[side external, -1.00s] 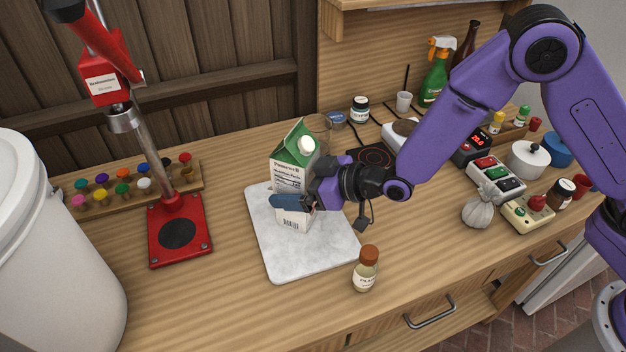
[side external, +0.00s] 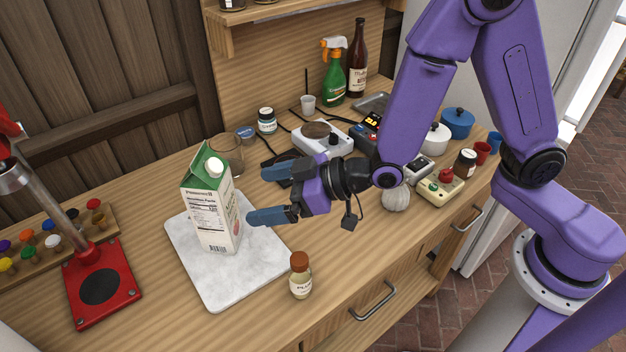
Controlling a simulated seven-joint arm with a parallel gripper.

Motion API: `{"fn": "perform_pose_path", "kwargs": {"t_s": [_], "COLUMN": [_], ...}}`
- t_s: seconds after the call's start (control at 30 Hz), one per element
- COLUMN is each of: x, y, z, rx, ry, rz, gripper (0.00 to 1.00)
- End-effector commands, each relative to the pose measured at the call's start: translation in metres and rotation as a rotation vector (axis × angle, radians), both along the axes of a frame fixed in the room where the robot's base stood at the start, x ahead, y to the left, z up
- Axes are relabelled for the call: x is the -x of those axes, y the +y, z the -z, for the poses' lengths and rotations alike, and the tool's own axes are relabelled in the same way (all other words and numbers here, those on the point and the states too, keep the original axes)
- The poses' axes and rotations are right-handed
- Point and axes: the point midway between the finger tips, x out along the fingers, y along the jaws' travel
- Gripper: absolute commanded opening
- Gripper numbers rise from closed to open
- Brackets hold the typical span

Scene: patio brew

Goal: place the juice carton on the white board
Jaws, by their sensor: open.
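The juice carton (side external: 213,205), white with a green gabled top and a white cap, stands upright on the white board (side external: 215,288). The board is a pale marbled slab lying flat on the wooden counter. My gripper (side external: 258,195) is to the right of the carton, with its blue fingers spread apart and nothing between them. A gap shows between the fingertips and the carton.
A small bottle with a brown cap (side external: 300,275) stands close to the board's right corner. A glass (side external: 228,155) stands behind the carton. A red press stand (side external: 100,287) is at left. A garlic bulb (side external: 396,197) and control boxes lie right, beyond my gripper.

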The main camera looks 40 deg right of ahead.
Motion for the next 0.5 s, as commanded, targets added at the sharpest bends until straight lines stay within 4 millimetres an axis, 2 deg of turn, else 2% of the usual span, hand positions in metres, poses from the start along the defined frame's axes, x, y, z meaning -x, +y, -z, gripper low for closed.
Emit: {"fn": "perform_pose_path", "kwargs": {"t_s": [0.3, 0.43, 0.5], "x": [0.004, 0.019, 0.034], "y": [-0.003, -0.012, -0.021], "z": [-0.001, -0.001, -0.001], "rx": [0.016, 0.077, 0.129], "ry": [0.023, 0.098, 0.155], "rz": [-0.009, -0.041, -0.069], "gripper": [1.00, 1.00, 1.00]}}
